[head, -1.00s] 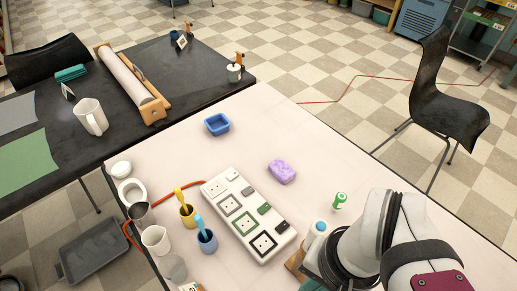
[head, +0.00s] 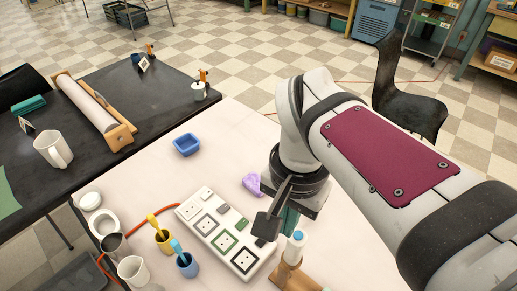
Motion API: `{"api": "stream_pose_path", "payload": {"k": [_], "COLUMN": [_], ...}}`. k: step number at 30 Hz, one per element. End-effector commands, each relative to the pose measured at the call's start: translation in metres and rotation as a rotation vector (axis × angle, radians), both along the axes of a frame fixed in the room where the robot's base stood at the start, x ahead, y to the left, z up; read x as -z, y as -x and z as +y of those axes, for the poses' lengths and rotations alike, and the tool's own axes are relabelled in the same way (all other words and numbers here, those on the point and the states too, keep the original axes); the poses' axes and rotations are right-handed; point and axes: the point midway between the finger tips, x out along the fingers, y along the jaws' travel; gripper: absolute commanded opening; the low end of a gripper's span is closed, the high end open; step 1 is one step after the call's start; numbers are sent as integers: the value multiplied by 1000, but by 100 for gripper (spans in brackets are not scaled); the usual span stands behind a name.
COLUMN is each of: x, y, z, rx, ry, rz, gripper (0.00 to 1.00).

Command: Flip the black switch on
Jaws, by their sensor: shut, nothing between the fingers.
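The white power strip (head: 197,214) lies diagonally on the pale table, with several sockets in differently coloured frames and a row of small switches along its right side. The black switch (head: 260,243) is at the strip's near end, beside the black-framed socket, and is mostly hidden by my gripper. My gripper (head: 266,234) is shut and empty, pointing down over the near right side of the strip at the black switch. I cannot tell whether it touches the switch or which way the switch is tilted.
The green switch (head: 242,223) is just up-left of my gripper. A purple soap (head: 251,183) lies behind it, partly hidden by my arm. A white-and-blue bottle (head: 295,247) stands close on the right. Yellow (head: 164,240) and blue (head: 187,265) cups stand left. A blue dish (head: 187,145) sits further back.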

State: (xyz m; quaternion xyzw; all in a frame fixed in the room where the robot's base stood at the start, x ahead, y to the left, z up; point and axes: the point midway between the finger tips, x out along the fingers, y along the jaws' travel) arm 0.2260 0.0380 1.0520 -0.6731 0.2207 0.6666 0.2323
Motion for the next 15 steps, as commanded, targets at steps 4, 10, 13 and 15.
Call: {"api": "stream_pose_path", "payload": {"k": [4,10,13,15], "x": [9,70,92,98], "y": [-69,-89,-89,-89], "z": [25,34,34,34], "rx": [91,132,134,134], "ry": [76,95,94,94], "rz": [-48,-73,-74,-76], "gripper": [0,0,0,0]}}
